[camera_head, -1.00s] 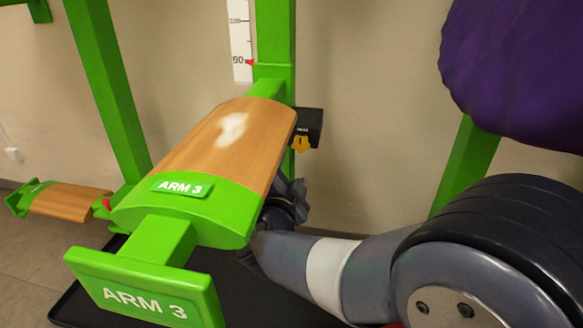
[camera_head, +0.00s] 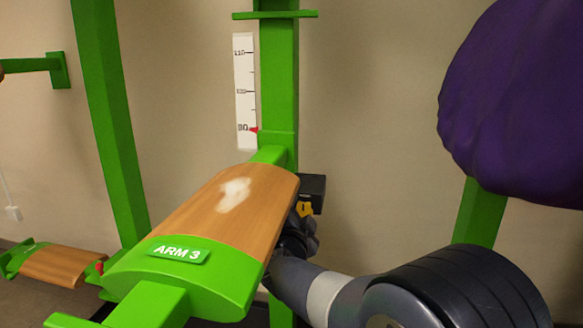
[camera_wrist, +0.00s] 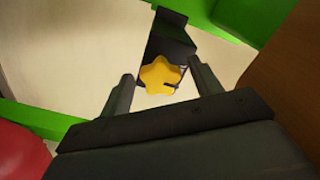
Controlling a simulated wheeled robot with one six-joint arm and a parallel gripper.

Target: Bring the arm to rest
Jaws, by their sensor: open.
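My gripper (camera_wrist: 160,70) is open in the wrist view, with one finger on each side of the picture's middle. A yellow star-shaped knob (camera_wrist: 160,75) shows in the gap between the fingertips, on a black block (camera_wrist: 168,35). I cannot tell whether the fingers touch it. In the head view, my gripper (camera_head: 303,232) is dark and partly hidden behind the wooden-topped saddle arm labelled ARM 3 (camera_head: 225,215). It is just below the yellow knob (camera_head: 305,209) and black block (camera_head: 314,187). My arm reaches in from the lower right.
A green upright (camera_head: 278,80) with a white scale (camera_head: 245,90) and red pointer stands behind ARM 3. Another green post (camera_head: 108,120) is to the left, with a second wooden-topped arm (camera_head: 62,265) low. A purple padded shape (camera_head: 520,100) fills the upper right.

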